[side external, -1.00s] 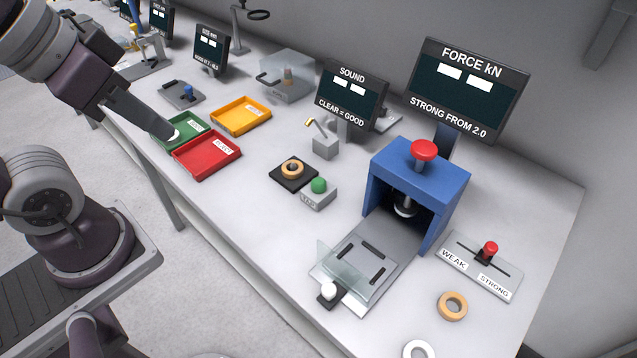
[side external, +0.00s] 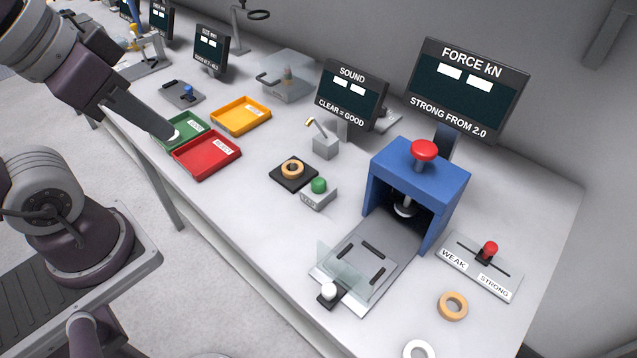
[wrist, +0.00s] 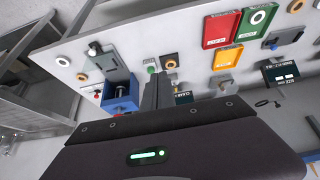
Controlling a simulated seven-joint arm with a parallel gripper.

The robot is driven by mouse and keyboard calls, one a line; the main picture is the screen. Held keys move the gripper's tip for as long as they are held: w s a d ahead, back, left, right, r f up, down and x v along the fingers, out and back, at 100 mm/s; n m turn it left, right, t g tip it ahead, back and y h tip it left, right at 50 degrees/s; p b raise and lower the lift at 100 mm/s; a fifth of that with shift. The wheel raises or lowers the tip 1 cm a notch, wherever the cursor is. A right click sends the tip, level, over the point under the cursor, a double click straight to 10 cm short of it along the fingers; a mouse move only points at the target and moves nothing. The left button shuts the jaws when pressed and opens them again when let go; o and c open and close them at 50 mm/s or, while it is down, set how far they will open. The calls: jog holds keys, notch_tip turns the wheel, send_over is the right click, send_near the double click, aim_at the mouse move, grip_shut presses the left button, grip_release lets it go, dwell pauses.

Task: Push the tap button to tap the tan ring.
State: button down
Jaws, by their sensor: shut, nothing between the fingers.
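The tan ring (side external: 292,168) lies flat on a square black pad in the side view. It also shows on its pad in the wrist view (wrist: 170,63). The tap button (side external: 318,185) is a green dome on a small grey box just right of the pad. It also shows in the wrist view (wrist: 151,69). A small grey tapper (side external: 325,145) stands behind the pad. My gripper (side external: 174,136) is shut and empty, over the green and red trays in the side view, well left of the button and apart from it. Its shut fingers also show in the wrist view (wrist: 160,78).
Green (side external: 163,131), red (side external: 190,163) and yellow (side external: 252,110) trays lie left of the pad. A white ring (wrist: 258,17) is in the green tray. The SOUND screen (side external: 351,92) stands behind the tapper. A blue press (side external: 440,185) stands to the right. Table in front of the pad is clear.

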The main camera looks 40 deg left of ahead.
jog(key=w+a+f+y, duration=0.2)
jog(key=w+a+y, duration=0.1)
jog(key=a, duration=0.1)
jog(key=m+t+h, duration=0.2)
jog(key=m+t, duration=0.2)
jog(key=m, duration=0.4)
send_over(315, 184)
notch_tip(315, 184, down, 9)
jog(key=shift+d, duration=0.1)
jog(key=shift+f, duration=0.15)
notch_tip(315, 184, down, 9)
jog(key=shift+r, duration=0.2)
